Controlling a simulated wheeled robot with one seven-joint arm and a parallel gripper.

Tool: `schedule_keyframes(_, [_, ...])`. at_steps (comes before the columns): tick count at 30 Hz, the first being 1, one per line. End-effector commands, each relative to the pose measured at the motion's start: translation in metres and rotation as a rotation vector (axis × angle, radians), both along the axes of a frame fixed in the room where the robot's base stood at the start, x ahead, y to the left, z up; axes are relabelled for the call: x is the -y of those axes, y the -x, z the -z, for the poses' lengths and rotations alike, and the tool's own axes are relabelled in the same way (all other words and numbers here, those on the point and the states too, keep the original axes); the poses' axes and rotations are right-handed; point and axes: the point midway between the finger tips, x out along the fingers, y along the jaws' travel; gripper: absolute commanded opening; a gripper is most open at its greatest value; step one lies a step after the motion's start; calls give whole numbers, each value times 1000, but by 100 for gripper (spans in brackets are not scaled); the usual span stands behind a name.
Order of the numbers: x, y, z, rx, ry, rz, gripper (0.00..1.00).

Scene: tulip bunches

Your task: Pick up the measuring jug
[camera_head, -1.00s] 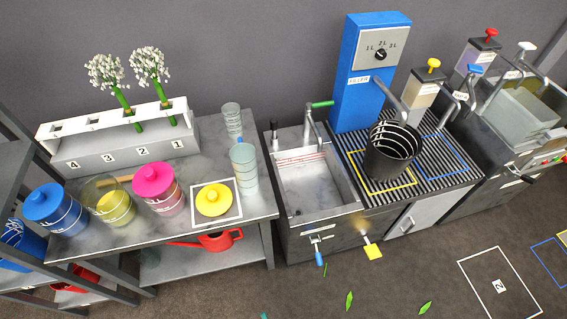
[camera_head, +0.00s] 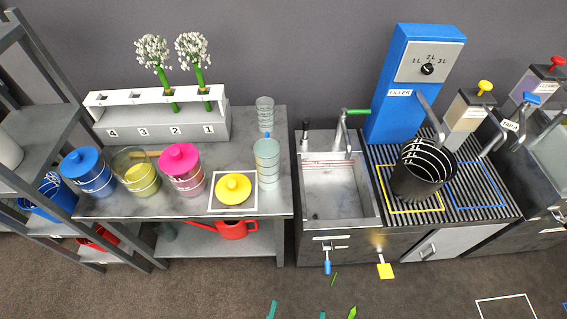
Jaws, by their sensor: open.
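My gripper is not in view. No vessel here is labelled as the measuring jug. The likeliest candidates are two clear, pale vessels at the right end of the grey table: a taller one with faint marks (camera_head: 267,166) in front, and a smaller one (camera_head: 265,114) behind it. Both stand upright. I cannot make out a handle or spout on either.
On the table (camera_head: 240,145) stand a blue-lidded jar (camera_head: 88,172), an open yellow jar (camera_head: 136,172), a pink-lidded jar (camera_head: 183,170), a yellow lid (camera_head: 233,188) and a numbered rack (camera_head: 165,125). Right are a sink (camera_head: 337,190), blue filler (camera_head: 405,85) and black bucket (camera_head: 420,172). Floor in front is mostly clear.

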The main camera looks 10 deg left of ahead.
Motion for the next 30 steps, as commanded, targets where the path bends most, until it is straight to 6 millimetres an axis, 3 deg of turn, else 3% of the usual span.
schedule_keyframes(9, [-22,-81,20,-21,-8,-65,83])
schedule_keyframes(17, [-50,-155,22,-51,-7,-122,83])
schedule_keyframes(23, [-75,-210,10,-74,-5,-162,83])
schedule_keyframes(30, [-111,-268,-18,-101,1,-210,83])
